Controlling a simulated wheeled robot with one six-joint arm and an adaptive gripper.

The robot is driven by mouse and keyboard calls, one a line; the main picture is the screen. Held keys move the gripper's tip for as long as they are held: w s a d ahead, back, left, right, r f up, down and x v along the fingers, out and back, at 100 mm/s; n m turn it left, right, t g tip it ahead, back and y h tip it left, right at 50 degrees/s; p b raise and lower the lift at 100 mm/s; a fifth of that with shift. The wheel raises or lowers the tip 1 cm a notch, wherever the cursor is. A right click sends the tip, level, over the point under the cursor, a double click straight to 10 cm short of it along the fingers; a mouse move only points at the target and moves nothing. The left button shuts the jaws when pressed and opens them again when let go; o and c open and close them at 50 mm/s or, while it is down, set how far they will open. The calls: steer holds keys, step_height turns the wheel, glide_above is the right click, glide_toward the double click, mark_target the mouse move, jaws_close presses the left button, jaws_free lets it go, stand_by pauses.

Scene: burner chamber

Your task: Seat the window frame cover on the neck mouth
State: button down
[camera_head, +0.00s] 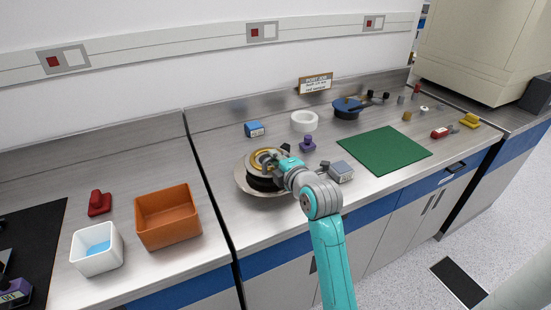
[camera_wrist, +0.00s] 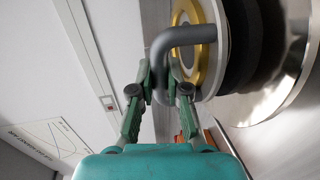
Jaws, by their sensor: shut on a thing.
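The window frame cover (camera_wrist: 197,72) shows in the wrist view as a round pale-rimmed piece with a gold ring and a bent grey handle. My gripper (camera_wrist: 160,72) is shut on that handle, one green finger on each side. In the head view my gripper (camera_head: 281,163) is at the gold-topped cover (camera_head: 262,156), over a black round body (camera_head: 262,183) on a wide silver plate (camera_head: 246,188). The neck mouth is hidden behind the cover and my gripper. I cannot tell whether the cover touches the mouth or is level with it.
A grey block (camera_head: 341,172) stands close right of my gripper. A purple knobbed piece (camera_head: 307,144), blue box (camera_head: 254,129) and white ring (camera_head: 304,121) stand behind. The green mat (camera_head: 384,150) is bare. An orange bin (camera_head: 168,217) stands left.

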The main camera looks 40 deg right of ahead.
steer(key=shift+f, duration=1)
steer(key=c, duration=1.1)
jaws_free()
steer(key=v, duration=1.2)
